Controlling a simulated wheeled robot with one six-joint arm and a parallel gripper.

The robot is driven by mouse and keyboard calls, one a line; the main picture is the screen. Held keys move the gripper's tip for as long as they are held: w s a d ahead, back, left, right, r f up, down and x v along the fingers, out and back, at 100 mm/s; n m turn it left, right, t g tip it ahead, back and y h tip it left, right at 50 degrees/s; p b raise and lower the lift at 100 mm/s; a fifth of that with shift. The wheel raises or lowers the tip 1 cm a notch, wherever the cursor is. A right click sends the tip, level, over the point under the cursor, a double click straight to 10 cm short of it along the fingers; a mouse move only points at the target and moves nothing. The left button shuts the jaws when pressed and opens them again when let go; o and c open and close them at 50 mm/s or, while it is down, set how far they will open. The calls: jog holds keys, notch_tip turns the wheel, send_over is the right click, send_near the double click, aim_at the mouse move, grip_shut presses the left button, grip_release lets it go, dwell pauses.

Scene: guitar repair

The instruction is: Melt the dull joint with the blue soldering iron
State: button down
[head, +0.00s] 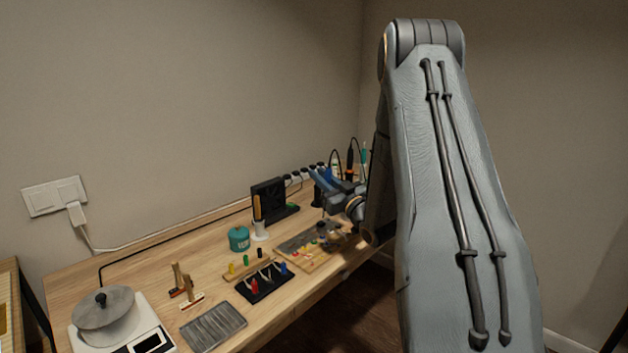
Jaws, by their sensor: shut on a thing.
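My gripper (334,199) is at the far right part of the workbench, partly hidden by my own arm. It is shut on a slim blue tool that looks like the blue soldering iron (323,177). The iron is tilted above a grey mat and wooden board (296,245) that carries small coloured parts and dark round pieces. The iron's tip is too small to make out, so I cannot tell whether it touches anything. The dull joint cannot be told apart from the other small parts at this size.
Behind the gripper stand several upright irons (350,163) with cables. A black stand (268,203), teal tin (239,239), black tray (264,283), grey ribbed tray (213,326) and wooden stand (184,283) fill the bench. A scale with a round pan (105,313) is front left.

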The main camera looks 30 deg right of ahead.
jog(key=d, duration=0.2)
jog(key=d+r, duration=0.1)
jog(key=d, duration=0.1)
jog(key=shift+d+r, duration=0.15)
jog(key=shift+d, duration=0.25)
jog(key=shift+a, duration=0.1)
